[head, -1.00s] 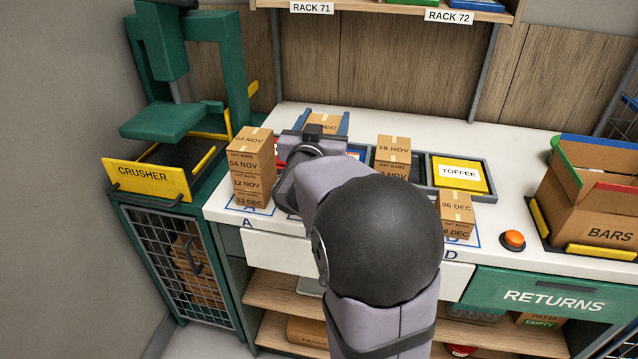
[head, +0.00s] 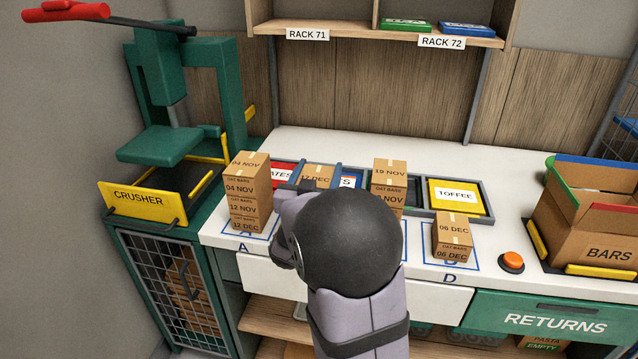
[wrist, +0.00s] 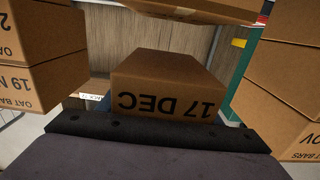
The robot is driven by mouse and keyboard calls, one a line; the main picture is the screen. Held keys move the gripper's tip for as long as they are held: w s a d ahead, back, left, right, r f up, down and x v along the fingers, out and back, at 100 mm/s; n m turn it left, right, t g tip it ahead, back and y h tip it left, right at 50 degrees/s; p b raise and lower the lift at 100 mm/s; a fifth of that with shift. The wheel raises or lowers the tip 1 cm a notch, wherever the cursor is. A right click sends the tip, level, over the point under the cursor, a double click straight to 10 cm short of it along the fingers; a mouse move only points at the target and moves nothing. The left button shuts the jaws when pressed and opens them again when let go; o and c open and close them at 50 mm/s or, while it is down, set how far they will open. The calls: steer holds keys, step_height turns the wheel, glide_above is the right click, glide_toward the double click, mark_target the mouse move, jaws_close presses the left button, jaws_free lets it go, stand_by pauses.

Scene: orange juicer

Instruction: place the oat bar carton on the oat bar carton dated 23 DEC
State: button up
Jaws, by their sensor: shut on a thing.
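My gripper (wrist: 165,112) is shut on an oat bar carton dated 17 DEC (wrist: 168,78), whose label is upside down in the wrist view. In the head view this carton (head: 318,175) shows beyond my arm, between the left stack and the 19 NOV stack. In the wrist view another carton (wrist: 200,8) shows at the top edge, apart from the held one by a gap; its date is not visible. No 23 DEC label can be read in either view. My arm hides the counter spot under the held carton in the head view.
A tall carton stack (head: 248,195) stands on the left and the 19 NOV stack (head: 390,180) on the right, both close to the held carton. A 06 DEC stack (head: 453,238) stands further right, beside an orange button (head: 511,262). Label trays (head: 455,195) lie behind.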

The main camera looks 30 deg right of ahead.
mark_target(319, 182)
steer(key=shift+f, duration=1.65)
steer(key=shift+f, duration=0.15)
steer(key=o, duration=1.2)
